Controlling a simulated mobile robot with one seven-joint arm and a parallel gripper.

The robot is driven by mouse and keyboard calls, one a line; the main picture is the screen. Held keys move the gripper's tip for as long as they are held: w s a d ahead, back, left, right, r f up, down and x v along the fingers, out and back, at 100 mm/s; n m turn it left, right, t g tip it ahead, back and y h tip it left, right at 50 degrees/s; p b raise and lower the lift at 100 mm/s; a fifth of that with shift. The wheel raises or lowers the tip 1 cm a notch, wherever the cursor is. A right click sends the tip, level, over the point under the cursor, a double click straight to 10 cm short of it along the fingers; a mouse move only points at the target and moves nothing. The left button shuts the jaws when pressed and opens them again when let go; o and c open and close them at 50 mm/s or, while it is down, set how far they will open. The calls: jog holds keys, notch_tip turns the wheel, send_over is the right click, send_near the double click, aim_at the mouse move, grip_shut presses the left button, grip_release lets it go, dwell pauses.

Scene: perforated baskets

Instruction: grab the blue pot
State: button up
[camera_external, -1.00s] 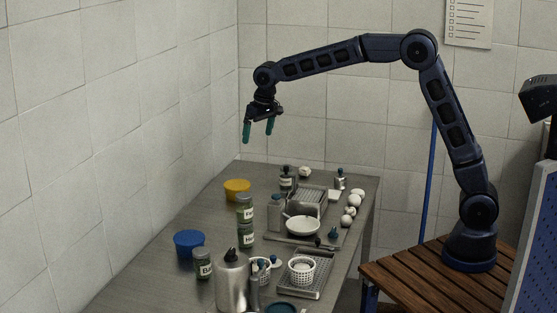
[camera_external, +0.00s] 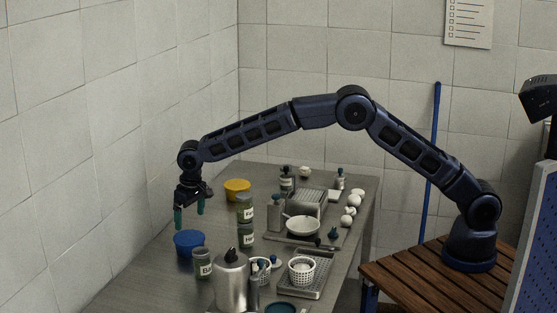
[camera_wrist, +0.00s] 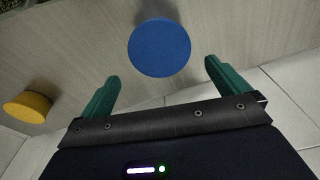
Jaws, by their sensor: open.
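The blue pot (camera_external: 189,243) stands on the far left part of the metal table, near the tiled wall. My gripper (camera_external: 189,222) is above it, with its two green fingers spread and pointing down. In the wrist view the blue pot (camera_wrist: 159,47) shows as a round blue top just beyond the fingertips, roughly between them. The gripper (camera_wrist: 160,76) is open with nothing between its fingers. In the outside view the fingertips look close to the pot's top, and I cannot tell whether they touch it.
A yellow pot (camera_external: 237,188) stands behind the blue one; it also shows in the wrist view (camera_wrist: 27,107). A labelled jar (camera_external: 203,264) is close to the blue pot's front right. A metal jug (camera_external: 232,280) and white perforated baskets (camera_external: 302,270) stand nearer the front.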

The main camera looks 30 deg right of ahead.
aim_at(190, 237)
jog(key=f, duration=0.7)
jog(key=w+f, duration=0.1)
jog(key=f, duration=0.2)
jog(key=shift+w+a+f, duration=0.1)
jog(key=shift+a+f, duration=0.15)
jog(key=shift+a, duration=0.1)
jog(key=c, duration=0.6)
